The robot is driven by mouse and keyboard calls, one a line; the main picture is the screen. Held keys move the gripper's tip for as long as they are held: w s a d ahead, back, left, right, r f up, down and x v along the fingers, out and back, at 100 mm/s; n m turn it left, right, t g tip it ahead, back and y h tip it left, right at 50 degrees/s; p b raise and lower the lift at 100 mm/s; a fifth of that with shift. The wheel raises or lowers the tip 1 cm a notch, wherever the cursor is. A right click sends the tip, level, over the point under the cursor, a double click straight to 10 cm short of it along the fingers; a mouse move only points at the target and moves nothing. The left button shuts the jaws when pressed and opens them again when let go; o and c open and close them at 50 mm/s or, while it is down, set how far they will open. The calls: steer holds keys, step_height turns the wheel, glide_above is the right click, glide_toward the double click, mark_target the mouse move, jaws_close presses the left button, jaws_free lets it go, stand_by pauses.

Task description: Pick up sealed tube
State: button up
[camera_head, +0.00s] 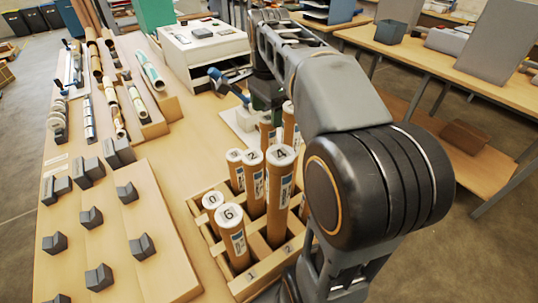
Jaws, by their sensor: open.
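Several brown cardboard tubes with numbered white caps and labels stand upright in a wooden rack (203,228) with compartments. The tube marked 4 (279,195) is the tallest at the front. The tubes marked 2 (255,188), 6 (236,242) and 0 (213,212) stand beside it. More tubes stand behind and are partly hidden by my arm. I cannot tell which tube is the sealed one. My gripper (266,103) is open near the back of the rack, above and behind the nearer tubes. Its fingertips are small and partly hidden, and I see nothing held.
Rolls and open tubes (135,105) lie at the back left. Grey blocks (91,217) sit on a wooden board at the left. Another table (440,62) is at right.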

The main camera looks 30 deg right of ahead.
mark_target(268, 127)
steer(key=shift+f, duration=2.8)
steer(key=c, duration=1.4)
steer(key=shift+o, duration=0.2)
steer(key=shift+r, duration=0.1)
step_height(268, 127, up, 11)
steer(key=shift+f+p, duration=0.2)
steer(key=shift+p, duration=0.75)
steer(key=shift+r+p, duration=0.4)
steer(key=shift+r, duration=0.15)
